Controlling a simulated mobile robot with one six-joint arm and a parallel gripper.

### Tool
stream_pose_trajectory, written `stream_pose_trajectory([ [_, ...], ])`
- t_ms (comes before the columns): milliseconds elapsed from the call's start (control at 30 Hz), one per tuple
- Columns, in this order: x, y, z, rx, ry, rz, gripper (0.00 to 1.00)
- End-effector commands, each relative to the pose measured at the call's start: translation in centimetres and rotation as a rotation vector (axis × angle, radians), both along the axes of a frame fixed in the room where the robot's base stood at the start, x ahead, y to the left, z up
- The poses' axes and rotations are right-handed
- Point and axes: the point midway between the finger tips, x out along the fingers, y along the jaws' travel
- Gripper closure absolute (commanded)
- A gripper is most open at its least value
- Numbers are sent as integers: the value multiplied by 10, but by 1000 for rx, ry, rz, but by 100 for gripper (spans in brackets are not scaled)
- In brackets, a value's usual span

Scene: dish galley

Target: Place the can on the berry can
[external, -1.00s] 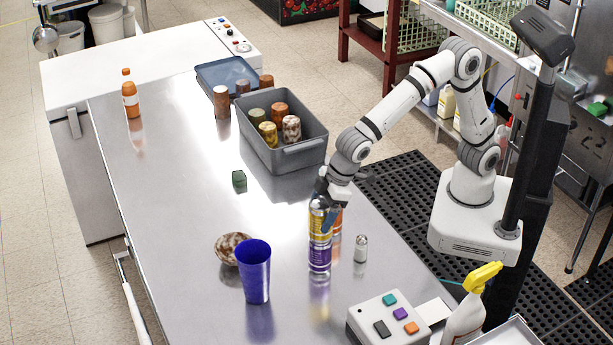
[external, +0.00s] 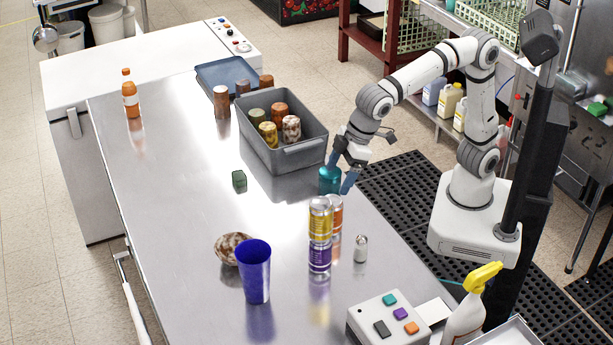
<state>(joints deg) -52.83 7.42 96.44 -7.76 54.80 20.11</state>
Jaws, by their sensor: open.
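A yellow can (external: 320,211) stands upright on top of a purple can (external: 319,257), which looks like the berry can; the two form a stack on the steel table. An orange can (external: 337,212) stands close behind the stack, partly hidden by it. A teal can (external: 328,179) stands farther back on the table. My gripper (external: 342,172) is open, with blue fingertips, up and behind the stack and clear of it. In the picture it overlaps the teal can's right side; I cannot tell whether it touches that can.
A grey bin (external: 302,150) holds several cans. A salt shaker (external: 361,249), a blue cup (external: 254,272), a speckled bowl (external: 231,248) and a green block (external: 239,181) stand around the stack. A button box (external: 371,308) is at the front. The table's left middle is clear.

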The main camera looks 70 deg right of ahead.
Motion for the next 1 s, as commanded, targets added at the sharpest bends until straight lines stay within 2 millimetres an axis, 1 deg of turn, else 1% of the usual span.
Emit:
stream_pose_trajectory([
  [67, 1, -3, 0, -1, 0, -4, 19],
  [133, 6, -16, 0, -2, 1, -21, 19],
  [167, 9, -26, 0, -4, 2, -33, 19],
  [267, 22, -80, -2, -13, 12, -100, 19],
  [300, 25, -108, -4, -16, 18, -135, 19],
  [367, 27, -154, -8, -24, 26, -193, 19],
  [400, 25, -185, -12, -28, 34, -231, 19],
  [433, 22, -207, -16, -31, 40, -260, 19],
  [467, 18, -227, -20, -33, 45, -288, 19],
  [500, 11, -255, -25, -36, 53, -327, 19],
  [567, -3, -292, -34, -40, 64, -384, 19],
  [600, -14, -315, -42, -41, 73, -421, 19],
  [700, -43, -360, -59, -44, 90, -503, 19],
  [800, -70, -389, -75, -42, 104, -569, 19],
  [833, -76, -395, -79, -41, 108, -584, 19],
  [900, -88, -404, -86, -41, 114, -609, 19],
  [1000, -97, -411, -92, -41, 119, -629, 19],
])
